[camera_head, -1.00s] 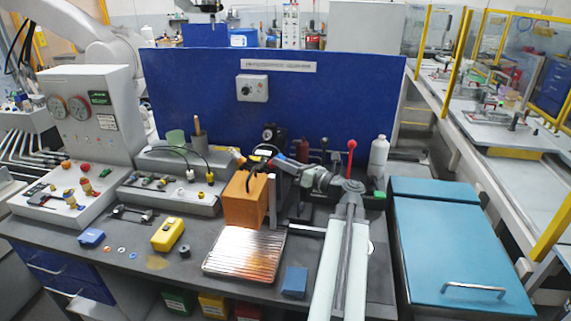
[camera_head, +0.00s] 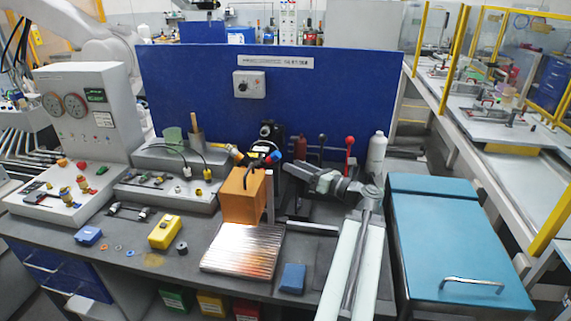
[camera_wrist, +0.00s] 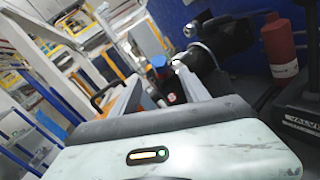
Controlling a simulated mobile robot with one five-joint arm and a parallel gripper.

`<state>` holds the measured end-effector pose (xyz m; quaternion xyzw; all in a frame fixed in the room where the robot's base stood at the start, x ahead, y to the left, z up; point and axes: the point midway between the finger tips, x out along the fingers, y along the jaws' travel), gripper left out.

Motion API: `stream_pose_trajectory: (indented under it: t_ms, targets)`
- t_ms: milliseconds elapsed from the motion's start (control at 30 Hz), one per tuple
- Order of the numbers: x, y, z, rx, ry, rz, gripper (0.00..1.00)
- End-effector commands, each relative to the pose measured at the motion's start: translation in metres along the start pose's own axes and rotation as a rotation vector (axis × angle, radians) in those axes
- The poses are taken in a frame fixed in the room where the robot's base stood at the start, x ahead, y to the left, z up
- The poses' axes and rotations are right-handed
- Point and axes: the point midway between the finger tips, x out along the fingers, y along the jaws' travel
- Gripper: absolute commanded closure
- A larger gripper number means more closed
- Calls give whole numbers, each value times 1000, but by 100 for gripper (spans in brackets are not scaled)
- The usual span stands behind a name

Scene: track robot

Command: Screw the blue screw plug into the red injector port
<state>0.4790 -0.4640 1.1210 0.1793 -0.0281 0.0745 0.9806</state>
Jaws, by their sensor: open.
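A small blue cap, likely the blue screw plug (camera_wrist: 158,62), shows between my fingers in the wrist view; a small blue spot (camera_head: 275,156) shows at the same place in the head view. A dark part with a red patch, possibly the red injector port (camera_wrist: 170,97), lies just below it in the wrist view. My gripper (camera_wrist: 157,84) is open, with one finger on each side of these parts. It also shows small in the head view (camera_head: 272,160), behind the orange block's top right. I cannot tell whether the fingers touch the blue cap.
An orange block (camera_head: 243,195) stands left of my arm, behind a ribbed metal plate (camera_head: 242,250). A red lever (camera_head: 349,150) and a white bottle (camera_head: 377,152) stand behind my arm. A red bottle (camera_wrist: 279,45) is at the wrist view's right. A blue panel (camera_head: 200,85) closes the back.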

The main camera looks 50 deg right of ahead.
Motion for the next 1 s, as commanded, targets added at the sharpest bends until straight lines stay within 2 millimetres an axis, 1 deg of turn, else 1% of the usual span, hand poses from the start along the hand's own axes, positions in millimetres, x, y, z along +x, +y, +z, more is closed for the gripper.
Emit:
stream_pose_trajectory:
  t_ms: [33,167,767,833,900,933,1000]
  targets:
    - [-7,0,0,0,-1,-2,46]
    - [-13,0,0,0,0,0,46]
    - [-13,0,0,0,0,0,46]
    - [-13,0,0,-2,0,0,58]
    - [-13,1,-1,-26,5,6,58]
    - [-13,2,-5,-48,20,9,58]
    - [-12,-4,-19,-105,87,16,58]
